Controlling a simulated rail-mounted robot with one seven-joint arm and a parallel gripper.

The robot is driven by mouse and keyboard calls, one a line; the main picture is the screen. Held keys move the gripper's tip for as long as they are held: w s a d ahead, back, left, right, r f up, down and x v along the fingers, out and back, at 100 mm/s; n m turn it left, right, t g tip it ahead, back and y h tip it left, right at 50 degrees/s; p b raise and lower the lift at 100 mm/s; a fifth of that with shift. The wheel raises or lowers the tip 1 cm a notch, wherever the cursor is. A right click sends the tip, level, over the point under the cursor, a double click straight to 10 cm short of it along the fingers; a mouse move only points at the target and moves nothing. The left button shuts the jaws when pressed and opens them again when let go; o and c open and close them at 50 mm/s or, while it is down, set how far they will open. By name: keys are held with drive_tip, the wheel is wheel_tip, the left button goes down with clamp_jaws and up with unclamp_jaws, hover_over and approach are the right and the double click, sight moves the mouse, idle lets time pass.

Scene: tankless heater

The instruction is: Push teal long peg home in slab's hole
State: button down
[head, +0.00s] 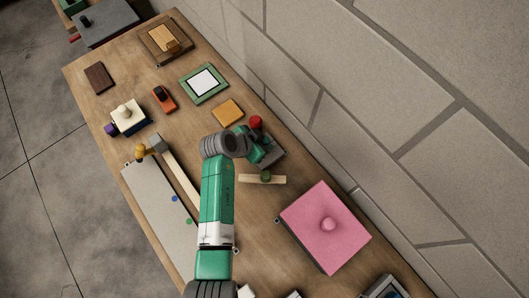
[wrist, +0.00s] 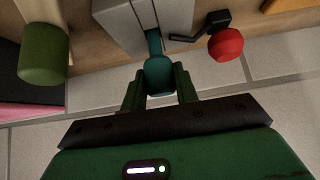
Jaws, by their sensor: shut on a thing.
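In the wrist view, the teal long peg (wrist: 154,45) lies between the two fingers of my gripper (wrist: 159,84), which is shut on its thicker near end. The peg's thinner part points away from me to the grey slab (wrist: 119,18). Its far end meets the slab and seems to be in the hole, but the hole itself is hidden and I cannot tell the depth. A length of peg shows outside the slab. In the head view, my gripper (head: 250,149) is at the grey slab (head: 271,157), with the peg mostly hidden.
A red knob on a dark bracket (wrist: 225,43) is close right of the slab in the wrist view. A green cylinder (wrist: 43,54) stands left. In the head view, a pink box (head: 312,235) and a hammer (head: 176,172) lie nearby. A stone wall (head: 350,110) borders the bench.

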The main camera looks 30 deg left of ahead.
drive_tip(key=shift+f+b, duration=0.85)
drive_tip(key=shift+f, duration=0.05)
idle(0.6)
drive_tip(key=c, duration=1)
unclamp_jaws()
drive_tip(key=p+v, duration=0.1)
drive_tip(key=v, duration=0.7)
drive_tip(key=shift+p, duration=0.3)
